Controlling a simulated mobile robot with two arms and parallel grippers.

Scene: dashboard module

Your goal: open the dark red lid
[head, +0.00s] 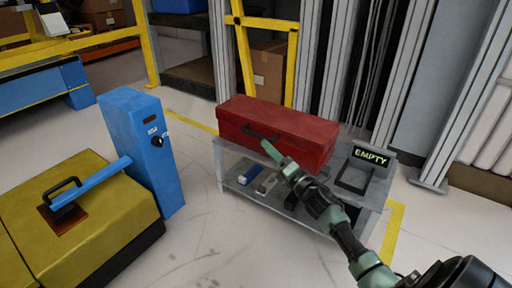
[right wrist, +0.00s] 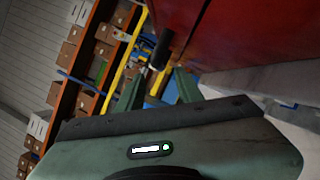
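The dark red lid (head: 285,118) tops a red box on a grey metal cart and looks closed. A black bar handle (head: 262,133) is on its front side. My right gripper (head: 266,146) reaches in from the lower right, with its fingertips close to the handle. In the right wrist view, the two green fingers (right wrist: 158,88) are apart. The black handle (right wrist: 161,48) shows just beyond the gap between them, and the red surface (right wrist: 225,35) fills the upper right. I cannot tell whether the fingers touch the handle. My left gripper is not in view.
The cart (head: 222,165) has small items on its lower shelf and a sign reading EMPTY (head: 371,156) at its right. A blue post (head: 145,150) and a yellow box (head: 80,215) stand at the left. Floor between them and the cart is clear.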

